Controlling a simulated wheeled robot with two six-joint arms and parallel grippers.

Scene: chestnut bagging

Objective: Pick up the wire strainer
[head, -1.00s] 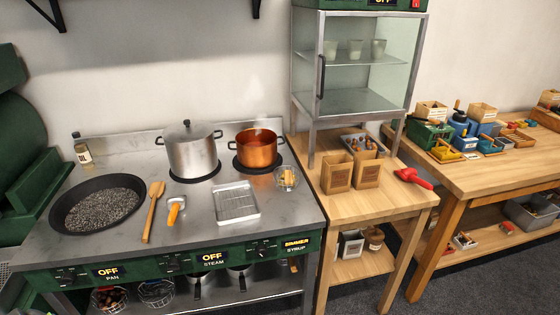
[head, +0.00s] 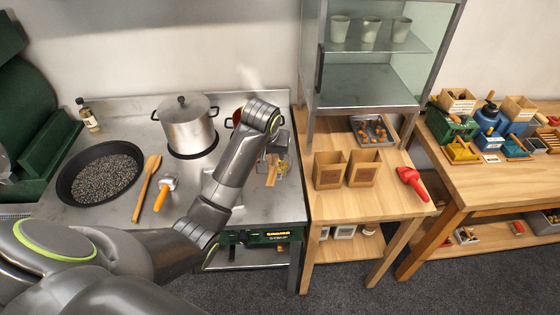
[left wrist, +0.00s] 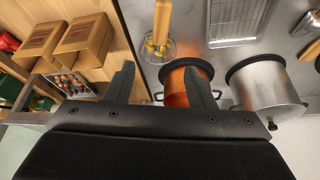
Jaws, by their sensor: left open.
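My left gripper (head: 277,148) reaches over the right end of the steel stove and is open and empty. Its two fingers (left wrist: 158,70) stand apart in the left wrist view. My right gripper is not in view.
A steel pot (head: 187,128), a black pan (head: 62,188), a wooden spatula (head: 146,190) and an orange-handled tool (head: 162,193) are on the stove. A mesh tray (left wrist: 237,22) is near the cup.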

